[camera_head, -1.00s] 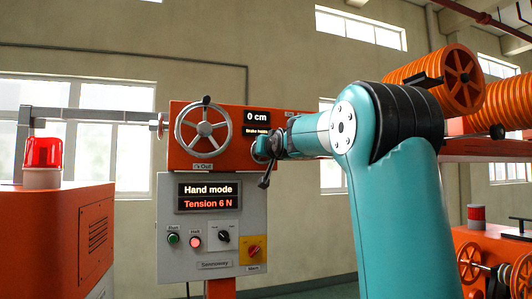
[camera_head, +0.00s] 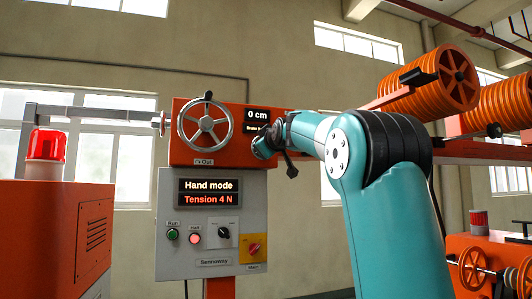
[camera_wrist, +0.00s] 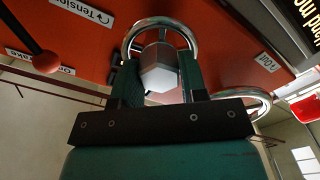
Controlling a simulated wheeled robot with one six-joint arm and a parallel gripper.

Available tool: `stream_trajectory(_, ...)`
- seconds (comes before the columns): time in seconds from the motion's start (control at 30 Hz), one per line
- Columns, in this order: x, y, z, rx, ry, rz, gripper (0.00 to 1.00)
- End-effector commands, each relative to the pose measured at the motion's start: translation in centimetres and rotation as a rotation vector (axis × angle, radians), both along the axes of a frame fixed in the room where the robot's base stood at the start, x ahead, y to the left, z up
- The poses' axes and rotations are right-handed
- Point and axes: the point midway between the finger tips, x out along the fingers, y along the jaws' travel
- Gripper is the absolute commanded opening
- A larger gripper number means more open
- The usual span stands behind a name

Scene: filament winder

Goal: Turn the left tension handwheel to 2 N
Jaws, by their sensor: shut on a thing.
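My gripper (camera_wrist: 160,88) is at the orange panel, with its two dark green fingers on either side of a grey faceted hub. The hub (camera_wrist: 161,70) belongs to the tension handwheel, whose shiny rim (camera_wrist: 134,36) shows behind the fingers, near a "Tension" label (camera_wrist: 84,10) in the wrist view. The gripper is shut on this handwheel. In the head view my gripper (camera_head: 262,148) covers the wheel, right of the larger spoked handwheel. The display (camera_head: 208,199) reads "Tension 4 N" under "Hand mode".
The spoked handwheel (camera_head: 205,122), labelled "Out", stands close on the left; its rim also shows in the wrist view (camera_wrist: 262,102). A red-knobbed lever (camera_wrist: 45,62) is close by in the wrist view. A control box with buttons (camera_head: 212,262) sits below. Orange spools (camera_head: 432,84) stand right.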

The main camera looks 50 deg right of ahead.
Motion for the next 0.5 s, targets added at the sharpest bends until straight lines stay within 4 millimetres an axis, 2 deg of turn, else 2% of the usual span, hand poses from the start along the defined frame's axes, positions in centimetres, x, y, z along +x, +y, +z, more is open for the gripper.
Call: stream_trajectory(0.5, 0.07, 0.05, -0.28, -0.387, 0.238, 0.001, 0.16)
